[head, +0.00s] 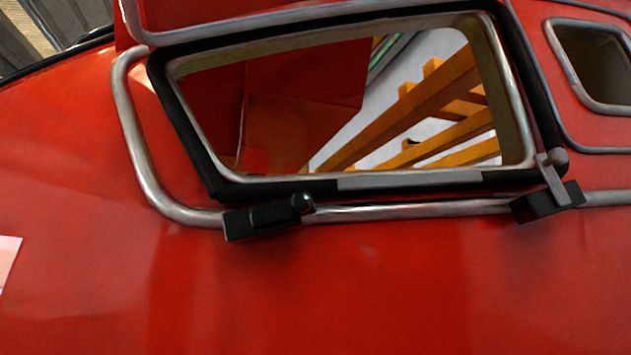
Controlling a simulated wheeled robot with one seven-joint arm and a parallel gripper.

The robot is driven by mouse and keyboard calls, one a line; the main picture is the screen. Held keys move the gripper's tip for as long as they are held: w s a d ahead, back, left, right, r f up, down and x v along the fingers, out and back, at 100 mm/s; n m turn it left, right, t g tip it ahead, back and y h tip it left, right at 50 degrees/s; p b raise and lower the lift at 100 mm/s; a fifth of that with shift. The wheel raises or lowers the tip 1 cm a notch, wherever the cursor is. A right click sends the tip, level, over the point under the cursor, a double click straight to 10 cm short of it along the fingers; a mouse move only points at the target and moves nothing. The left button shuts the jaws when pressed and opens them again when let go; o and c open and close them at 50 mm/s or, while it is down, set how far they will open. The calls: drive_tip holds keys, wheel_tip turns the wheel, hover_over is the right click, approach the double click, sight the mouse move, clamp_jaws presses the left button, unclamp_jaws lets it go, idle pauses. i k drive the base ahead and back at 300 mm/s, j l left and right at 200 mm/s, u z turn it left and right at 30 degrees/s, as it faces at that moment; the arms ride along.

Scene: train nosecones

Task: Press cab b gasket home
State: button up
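A black gasket (187,132) runs around a window in a red cab nose (300,290). Along its bottom edge lies a flat grey strip (409,180). Inside the gasket is a metal window rim (519,92). Whether the gasket is fully seated cannot be told from this view. A black block with a dark round knob (302,203) sits below the bottom-left part of the window. Another black block (547,201) with a grey lever (551,178) sits at the bottom-right corner, the lever's rounded end by the gasket. My gripper is not in view.
A silver rail (140,165) curves around the window's left side and runs below it. A second, smaller window (600,65) is at the upper right. Orange beams (420,100) show within the window. The red panel below the rail is clear.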

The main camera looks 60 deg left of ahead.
sight(377, 181)
drive_tip(key=u, duration=1.55)
